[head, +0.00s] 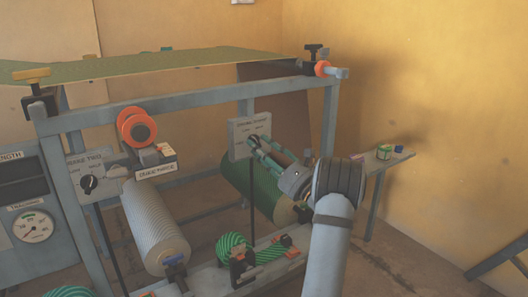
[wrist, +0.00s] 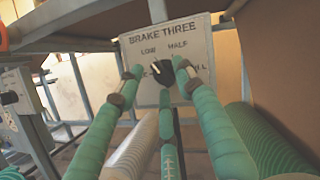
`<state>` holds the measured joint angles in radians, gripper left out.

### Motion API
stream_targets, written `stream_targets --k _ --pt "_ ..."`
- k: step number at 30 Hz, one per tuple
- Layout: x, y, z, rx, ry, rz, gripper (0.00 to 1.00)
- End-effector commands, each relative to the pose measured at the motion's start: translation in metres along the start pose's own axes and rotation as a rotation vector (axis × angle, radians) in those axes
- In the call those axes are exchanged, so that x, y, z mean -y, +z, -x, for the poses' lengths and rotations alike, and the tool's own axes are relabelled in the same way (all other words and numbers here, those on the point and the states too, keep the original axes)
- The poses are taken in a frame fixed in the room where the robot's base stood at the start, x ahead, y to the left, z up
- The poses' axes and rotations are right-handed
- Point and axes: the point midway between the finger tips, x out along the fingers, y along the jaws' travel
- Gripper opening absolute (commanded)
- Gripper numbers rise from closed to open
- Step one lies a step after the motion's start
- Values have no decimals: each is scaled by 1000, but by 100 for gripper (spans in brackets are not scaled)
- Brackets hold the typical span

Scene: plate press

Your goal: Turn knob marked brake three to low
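The plate marked BRAKE THREE (wrist: 190,42) faces me in the wrist view, with LOW and HALF readable and the outer labels partly covered. Its dark knob (wrist: 166,74) has a pale pointer line that seems to lean to the upper left; its exact setting is hard to tell. My gripper (wrist: 159,70) has green fingers, spread on either side of the knob with a gap, and a third finger below it. In the head view, my gripper (head: 256,144) reaches up to the plate (head: 240,132) and hides most of the knob.
Another plate, BRAKE TWO (head: 86,160), with its own knob hangs on the left of the grey frame (head: 190,105). A ribbed pale roller (head: 155,225) and a green roller (head: 240,190) lie below. An orange spool (head: 136,127) sits on the left.

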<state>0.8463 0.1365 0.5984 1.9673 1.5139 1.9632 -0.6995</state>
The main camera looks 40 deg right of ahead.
Motion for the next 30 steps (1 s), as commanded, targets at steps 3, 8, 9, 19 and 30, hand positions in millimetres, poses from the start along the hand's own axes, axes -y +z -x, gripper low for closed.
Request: stream_targets --k 3,8,9,19,30 --pt "1 -1 9 -3 -2 -1 36" --pt "2 -2 38 -5 -5 -2 36" --pt "2 -1 47 -5 -5 -3 36" --pt "1 -1 108 -3 -3 -2 36" --pt "0 0 120 -1 -1 0 36"
